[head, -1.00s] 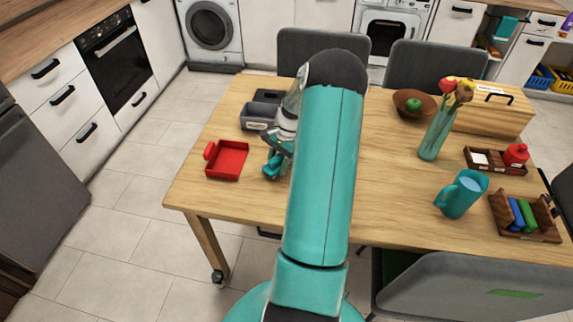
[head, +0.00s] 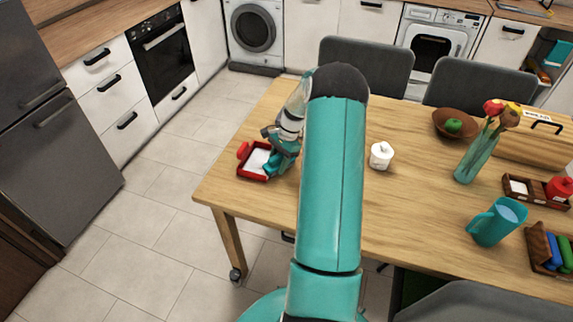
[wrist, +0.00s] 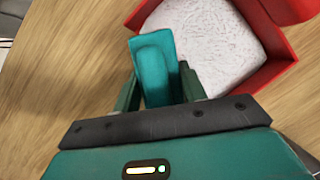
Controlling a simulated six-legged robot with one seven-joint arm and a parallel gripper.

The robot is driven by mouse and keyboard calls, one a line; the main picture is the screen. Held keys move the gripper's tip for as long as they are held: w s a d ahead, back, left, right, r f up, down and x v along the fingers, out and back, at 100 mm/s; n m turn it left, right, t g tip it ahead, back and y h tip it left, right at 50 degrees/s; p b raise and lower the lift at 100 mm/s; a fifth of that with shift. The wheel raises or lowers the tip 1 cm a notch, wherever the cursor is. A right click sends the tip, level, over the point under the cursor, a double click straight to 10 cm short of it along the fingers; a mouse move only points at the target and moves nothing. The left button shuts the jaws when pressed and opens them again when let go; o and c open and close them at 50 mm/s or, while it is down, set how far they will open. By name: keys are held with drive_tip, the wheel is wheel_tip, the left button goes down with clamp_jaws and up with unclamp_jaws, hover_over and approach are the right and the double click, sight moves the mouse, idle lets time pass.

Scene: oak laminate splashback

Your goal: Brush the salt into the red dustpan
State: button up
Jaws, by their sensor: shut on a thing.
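The red dustpan (head: 243,172) lies on the left end of the wooden table, with white salt (head: 257,161) spread inside it. In the wrist view, the dustpan's red rim (wrist: 282,66) encloses the grainy salt (wrist: 215,45) at the upper right. My gripper (head: 278,150) is just right of the dustpan, low over the table. In the wrist view, my gripper (wrist: 158,85) is shut on a teal brush handle (wrist: 154,62), which overlaps the dustpan's near edge in the picture. The bristles are hidden, and I cannot tell whether the brush touches the pan.
A white jar (head: 381,157) stands right of my arm. Farther right are a brown bowl (head: 455,123), a flower vase (head: 475,155) and a teal jug (head: 497,222). Grey chairs (head: 366,68) line the far side. The table's left edge is close to the dustpan.

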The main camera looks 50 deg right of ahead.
sight(275, 156)
drive_tip(key=shift+w+a, duration=0.2)
drive_tip(key=shift+w, duration=0.35)
drive_tip(key=shift+r, duration=0.3)
drive_tip(key=shift+s+d+r, duration=0.1)
drive_tip(key=shift+s+r, duration=0.1)
drive_tip(key=shift+r, duration=0.85)
drive_tip(key=shift+s+d+r, duration=0.1)
drive_tip(key=shift+s+r, duration=0.1)
drive_tip(key=shift+r, duration=0.8)
drive_tip(key=shift+a, duration=0.15)
